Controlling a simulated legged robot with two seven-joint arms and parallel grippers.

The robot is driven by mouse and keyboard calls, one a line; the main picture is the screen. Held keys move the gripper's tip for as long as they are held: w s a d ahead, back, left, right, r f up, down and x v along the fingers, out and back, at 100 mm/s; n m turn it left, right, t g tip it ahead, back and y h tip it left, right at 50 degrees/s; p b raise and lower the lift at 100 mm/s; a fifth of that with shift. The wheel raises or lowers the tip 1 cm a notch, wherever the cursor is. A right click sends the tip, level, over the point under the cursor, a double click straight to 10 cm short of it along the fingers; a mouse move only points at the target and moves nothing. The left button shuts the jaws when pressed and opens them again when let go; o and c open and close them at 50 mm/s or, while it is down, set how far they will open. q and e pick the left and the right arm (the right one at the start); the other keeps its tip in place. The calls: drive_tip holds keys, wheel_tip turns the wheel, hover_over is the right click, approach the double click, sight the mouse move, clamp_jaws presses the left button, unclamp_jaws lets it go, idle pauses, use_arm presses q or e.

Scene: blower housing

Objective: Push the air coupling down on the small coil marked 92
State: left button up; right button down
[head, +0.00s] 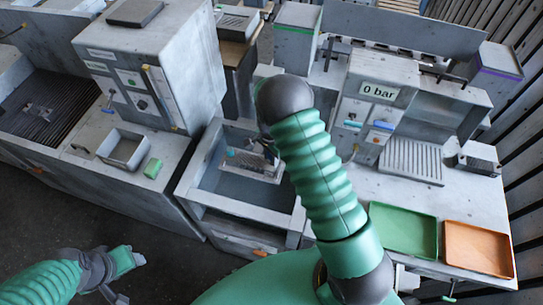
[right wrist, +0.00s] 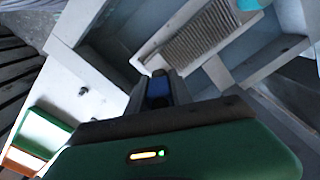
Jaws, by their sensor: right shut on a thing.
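My right gripper (right wrist: 158,88) is shut on a blue part (right wrist: 157,92) in the right wrist view; it may be the air coupling, but its shape is mostly hidden. In the head view my right arm comes up the middle and covers most of that gripper, near the open grey bin (head: 235,185). My left gripper (head: 128,277) is at the lower left over the dark floor, its fingers apart and empty. I cannot make out a coil marked 92 or read that number in either view.
A grey machine with a "0 bar" sign (head: 379,91) stands at the back right, with a slotted plate (head: 411,161) before it. A green tray (head: 403,230) and an orange tray (head: 478,248) lie on the right bench. A grey cabinet (head: 150,60) stands at left.

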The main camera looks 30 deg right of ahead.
drive_tip(key=shift+f, duration=0.1)
idle(0.3)
drive_tip(key=shift+f+b, duration=0.35)
drive_tip(key=shift+f, duration=0.15)
drive_tip(key=shift+f, duration=0.1)
drive_tip(key=shift+f, duration=0.15)
drive_tip(key=shift+f+b, duration=0.15)
drive_tip(key=shift+b, duration=0.15)
idle(0.3)
drive_tip(key=c, duration=1.1)
unclamp_jaws()
drive_tip(key=shift+o, duration=0.2)
